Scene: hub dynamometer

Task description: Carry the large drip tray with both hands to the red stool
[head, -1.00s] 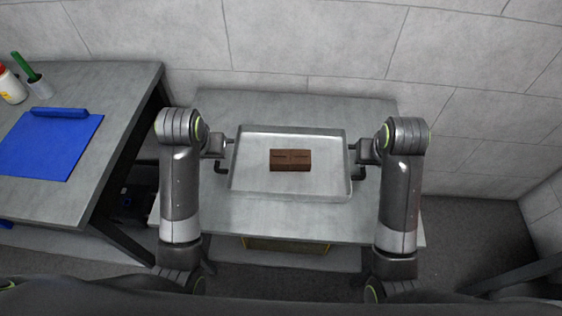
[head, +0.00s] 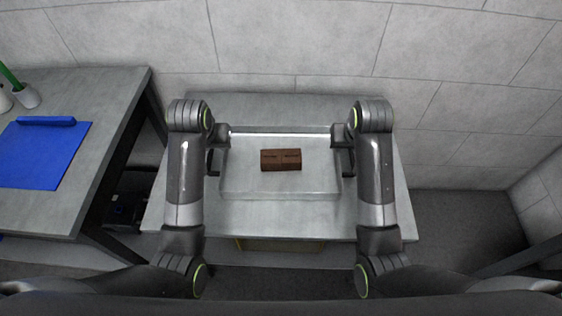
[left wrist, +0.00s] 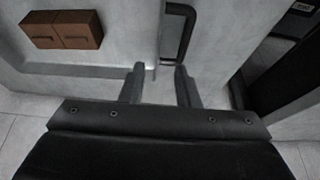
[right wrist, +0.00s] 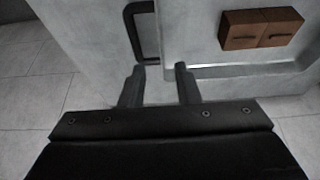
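The large drip tray (head: 235,192) is a shallow grey metal pan lying flat on a grey table, with a black handle on each short side. The left handle shows in the left wrist view (left wrist: 188,30) and the right handle in the right wrist view (right wrist: 130,28). A brown block (head: 281,160) lies in the tray. My left gripper (left wrist: 159,70) is open by the left end, near its handle. My right gripper (right wrist: 160,70) is open by the right end, near its handle. Neither visibly grips a handle. I see no red stool.
The tray's table (head: 180,215) has bare top around it. A second table (head: 100,90) on the left bears a blue mat (head: 45,150) and a cup with a green item (head: 26,96). A block wall (head: 300,45) stands close behind. Open floor (head: 450,225) lies to the right.

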